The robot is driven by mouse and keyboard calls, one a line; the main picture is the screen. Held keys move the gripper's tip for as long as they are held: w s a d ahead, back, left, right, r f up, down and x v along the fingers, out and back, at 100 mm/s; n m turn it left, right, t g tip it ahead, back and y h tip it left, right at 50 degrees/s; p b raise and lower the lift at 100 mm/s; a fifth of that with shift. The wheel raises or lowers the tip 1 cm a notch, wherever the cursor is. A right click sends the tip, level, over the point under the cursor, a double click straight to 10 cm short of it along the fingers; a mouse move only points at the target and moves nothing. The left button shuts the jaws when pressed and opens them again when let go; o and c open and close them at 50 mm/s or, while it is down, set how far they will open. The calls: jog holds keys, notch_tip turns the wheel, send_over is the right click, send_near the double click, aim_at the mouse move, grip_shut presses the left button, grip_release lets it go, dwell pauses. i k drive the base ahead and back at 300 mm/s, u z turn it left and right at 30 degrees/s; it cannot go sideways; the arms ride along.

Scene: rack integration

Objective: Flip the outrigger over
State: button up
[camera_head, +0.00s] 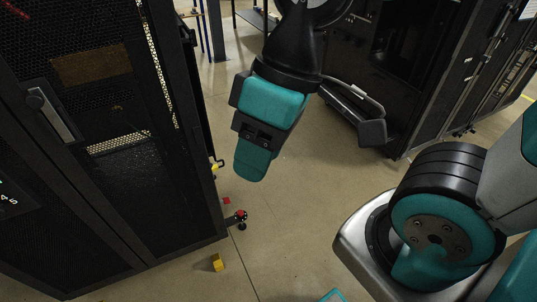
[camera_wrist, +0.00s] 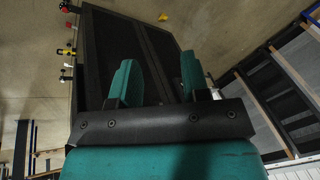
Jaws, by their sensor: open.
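The outrigger (camera_head: 238,217) is a small dark arm with a red knob, at the bottom corner of the black rack (camera_head: 185,215). It sticks out to the right, close to the floor. In the wrist view a red-tipped fitting (camera_wrist: 67,7) shows at the rack's upper left corner; I cannot tell if it is the same outrigger. My gripper (camera_head: 251,168) hangs above and apart from the outrigger, pointing down. In the wrist view my gripper (camera_wrist: 158,78) has its two teal fingers spread with nothing between them.
A yellow fitting (camera_head: 217,165) and a small red piece (camera_head: 226,200) sit along the rack's side. A yellow block (camera_head: 217,262) is near the rack's base. Another black cabinet (camera_head: 405,75) stands at upper right. The floor (camera_head: 310,195) between is clear.

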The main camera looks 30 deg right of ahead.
aim_at(216, 167)
jog(key=z, duration=0.6)
jog(key=k, duration=0.5)
jog(key=z, duration=0.9)
jog(key=i, duration=1.75)
jog(key=u, duration=1.4)
jog(key=i, duration=0.95)
jog(key=u, duration=1)
